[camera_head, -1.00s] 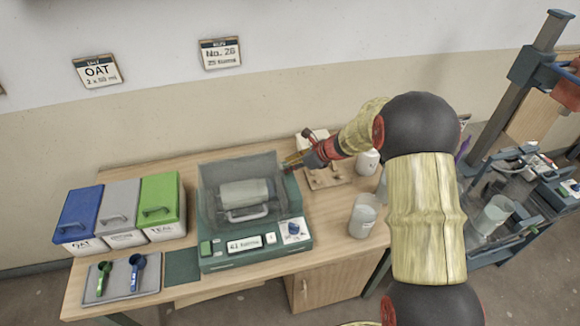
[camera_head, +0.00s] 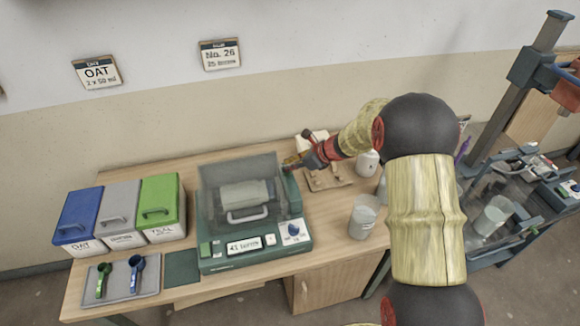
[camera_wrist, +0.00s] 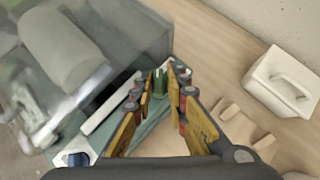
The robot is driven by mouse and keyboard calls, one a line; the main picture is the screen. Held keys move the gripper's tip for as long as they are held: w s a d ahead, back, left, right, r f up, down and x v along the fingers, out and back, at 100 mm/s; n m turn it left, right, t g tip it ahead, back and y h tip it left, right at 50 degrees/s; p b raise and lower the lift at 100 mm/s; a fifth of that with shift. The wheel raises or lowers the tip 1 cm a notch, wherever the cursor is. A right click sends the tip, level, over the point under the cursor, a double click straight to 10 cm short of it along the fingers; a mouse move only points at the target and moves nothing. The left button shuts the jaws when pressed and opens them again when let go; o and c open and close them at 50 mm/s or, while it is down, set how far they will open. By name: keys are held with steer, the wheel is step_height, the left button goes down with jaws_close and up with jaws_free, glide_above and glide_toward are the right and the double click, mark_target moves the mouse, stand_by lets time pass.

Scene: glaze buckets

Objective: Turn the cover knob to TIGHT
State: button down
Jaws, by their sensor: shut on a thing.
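The shaker machine (camera_head: 225,262) stands on the bench, its clear cover (camera_head: 215,175) down over a pale cylindrical container with a handle (camera_head: 247,215). My gripper (camera_head: 290,162) is at the machine's right back corner. In the wrist view my gripper (camera_wrist: 162,85) has its fingers on either side of a small green upright knob (camera_wrist: 160,80), which I take for the cover knob. It is shut on this knob. The fingers partly hide the knob, and I cannot read any TIGHT mark. A blue dial (camera_head: 293,230) is on the front panel, beside a display.
Lidded bins, blue (camera_head: 78,212), grey (camera_head: 120,205) and green (camera_head: 160,198), stand left of the machine. Two scoops lie on a tray (camera_head: 122,288). A translucent cup (camera_head: 364,217) and a wooden rack (camera_head: 328,180) are on the right. Bare bench lies in front of the cup.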

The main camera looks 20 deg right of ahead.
steer(key=shift+s+a+f, duration=0.2)
steer(key=shift+a, duration=0.05)
steer(key=m+b, duration=0.1)
steer(key=m+t+h+b, duration=0.1)
steer(key=m+h+b, duration=0.1)
steer(key=shift+s+a+f+m+t+b, duration=0.15)
steer(key=shift+a+m+t+b, duration=0.1)
steer(key=shift+m+t+b, duration=0.05)
steer(key=shift+a+m+t+h+b, duration=0.15)
steer(key=shift+m+t+h+b, duration=0.25)
steer(key=shift+m+h+b, duration=1.2)
steer(key=shift+m, duration=0.4)
steer(key=c, duration=1.9)
jaws_free()
